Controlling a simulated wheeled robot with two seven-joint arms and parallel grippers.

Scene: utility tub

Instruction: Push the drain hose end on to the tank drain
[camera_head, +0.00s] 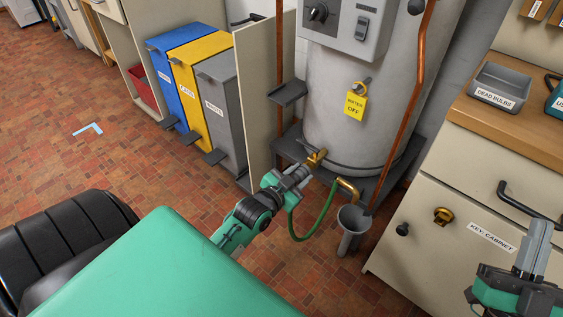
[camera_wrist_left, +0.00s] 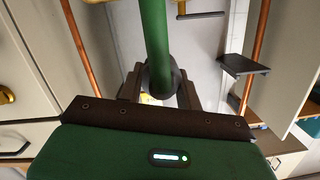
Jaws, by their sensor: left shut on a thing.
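The grey tank (camera_head: 345,110) stands at the back, with the brass tank drain (camera_head: 316,159) low on its front. My left gripper (camera_head: 299,177) is shut on the drain hose end, just below and left of the drain. Whether the hose end touches the drain cannot be told. The green drain hose (camera_head: 310,232) hangs in a loop from the gripper towards the brass elbow pipe (camera_head: 348,188). In the left wrist view the green hose (camera_wrist_left: 153,30) runs to a dark collar (camera_wrist_left: 160,76) between the fingers. My right gripper (camera_head: 534,245) is at the lower right, away from the tank; its jaw opening is unclear.
A grey funnel pipe (camera_head: 352,222) stands below the elbow. Copper pipes (camera_head: 408,105) flank the tank. A pale panel (camera_head: 262,95) and several bins (camera_head: 205,95) stand left. The key cabinet (camera_head: 470,240) is right. Brick floor lies open at left.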

